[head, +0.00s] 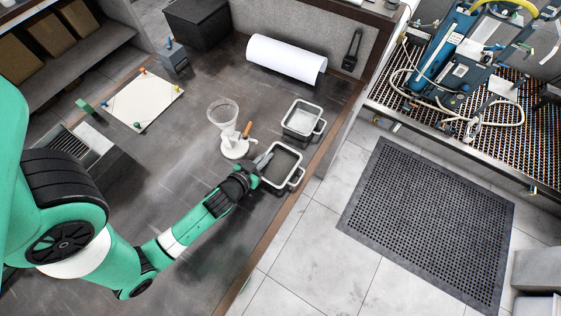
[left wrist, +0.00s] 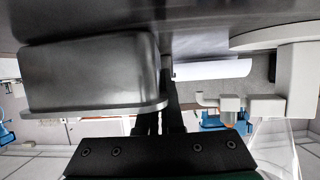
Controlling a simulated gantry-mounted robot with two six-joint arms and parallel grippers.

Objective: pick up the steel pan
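The steel pan (head: 268,181), a grey rectangular pan with a pale rim and dark inside, stands on the dark bench near its right edge. In the left wrist view the steel pan (left wrist: 90,75) fills the upper left, its picture upside down. My right gripper is not in view.
A similar pan (head: 302,119) with pale contents stands just behind. A white stand with a clear funnel (head: 223,112) is close to the left of my gripper. A white paper roll (head: 286,60) lies farther back. A white board (head: 140,100) lies left.

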